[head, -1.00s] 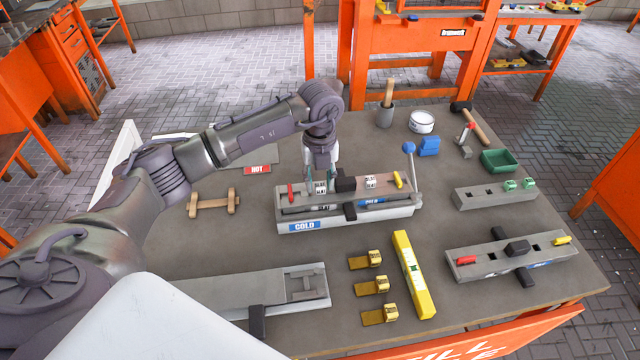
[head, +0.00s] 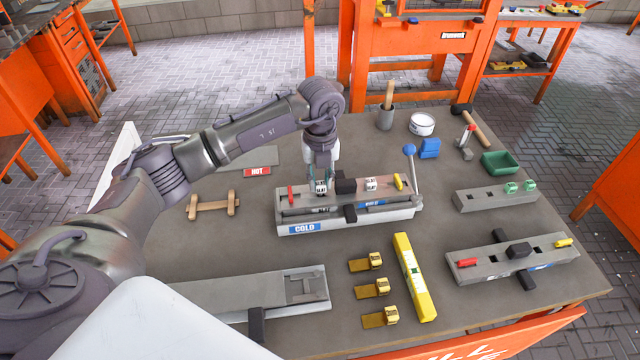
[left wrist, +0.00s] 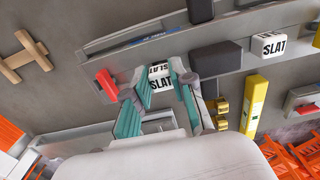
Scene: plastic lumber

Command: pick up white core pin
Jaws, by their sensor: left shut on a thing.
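My left gripper (head: 321,186) is over the left part of the mould marked COLD (head: 345,223). Its teal fingers, seen in the left wrist view (left wrist: 160,78), are shut on a white core pin (left wrist: 161,85) lettered SLAT. The pin also shows between the fingers in the head view (head: 321,187), low at the mould's top; whether it is clear of its socket cannot be told. A second white SLAT pin (head: 371,184) stands further right on the same mould, and it shows in the left wrist view (left wrist: 270,46). My right gripper is not in view.
A red handle (head: 291,195), a dark block (head: 346,185) and a yellow handle (head: 398,181) stand close by on the mould. A blue-knobbed lever (head: 410,152) rises at its right end. A yellow level (head: 413,276) and brass pieces lie in front.

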